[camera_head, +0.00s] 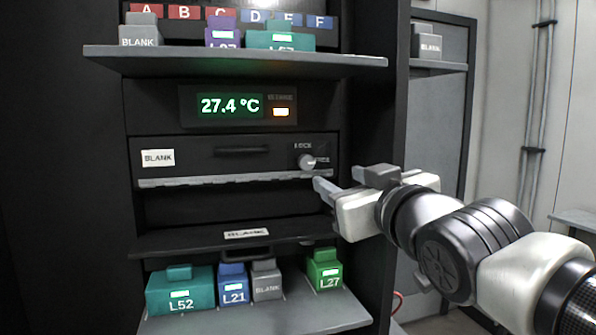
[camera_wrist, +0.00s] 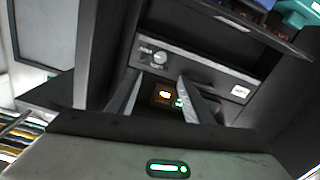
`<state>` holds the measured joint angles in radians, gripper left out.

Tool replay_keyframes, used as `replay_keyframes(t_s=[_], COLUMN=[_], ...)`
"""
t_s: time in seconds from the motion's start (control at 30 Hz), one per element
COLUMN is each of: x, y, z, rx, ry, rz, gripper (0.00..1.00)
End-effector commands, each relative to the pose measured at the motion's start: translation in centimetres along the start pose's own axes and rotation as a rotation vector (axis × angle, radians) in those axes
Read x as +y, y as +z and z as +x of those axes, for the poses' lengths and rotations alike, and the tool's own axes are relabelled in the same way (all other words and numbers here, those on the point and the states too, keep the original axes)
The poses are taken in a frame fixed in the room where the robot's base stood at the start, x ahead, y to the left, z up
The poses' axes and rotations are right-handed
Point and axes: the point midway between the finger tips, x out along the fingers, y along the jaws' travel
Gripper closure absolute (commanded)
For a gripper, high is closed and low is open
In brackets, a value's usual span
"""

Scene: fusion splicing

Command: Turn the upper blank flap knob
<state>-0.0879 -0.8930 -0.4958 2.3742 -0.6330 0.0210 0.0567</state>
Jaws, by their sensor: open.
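The upper blank flap (camera_head: 200,168) is a closed dark panel with a white BLANK label (camera_head: 158,158) at its left and a recessed handle (camera_head: 242,150). Its small pale round knob (camera_head: 306,161) is at the right end, with LOCK printed above and another word at its right. I cannot tell the knob's exact setting. My gripper (camera_head: 340,180) is open and empty, in front of the flap, just below and right of the knob. In the wrist view the knob (camera_wrist: 160,58) lies ahead, between and beyond the two fingertips (camera_wrist: 160,76), apart from them.
A shelf (camera_head: 235,62) with several modules overhangs the flap, above a 27.4 °C display (camera_head: 230,106). Below, a lower blank flap (camera_head: 190,241) lies open above a shelf (camera_head: 300,312) of coloured modules. A cabinet post (camera_head: 393,120) stands at the right, close to my gripper.

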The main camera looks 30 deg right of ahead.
Motion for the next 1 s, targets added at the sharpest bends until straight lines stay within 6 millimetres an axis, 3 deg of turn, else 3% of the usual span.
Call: replay_keyframes(t_s=[0.7, 1.0], x=[-0.2, -0.1], y=[0.2, 0.1], z=[14.0, 16.6], rx=[-0.007, -0.004], ry=[-0.003, -0.001], rz=[-0.002, 0.0], gripper=[0.54, 0.54])
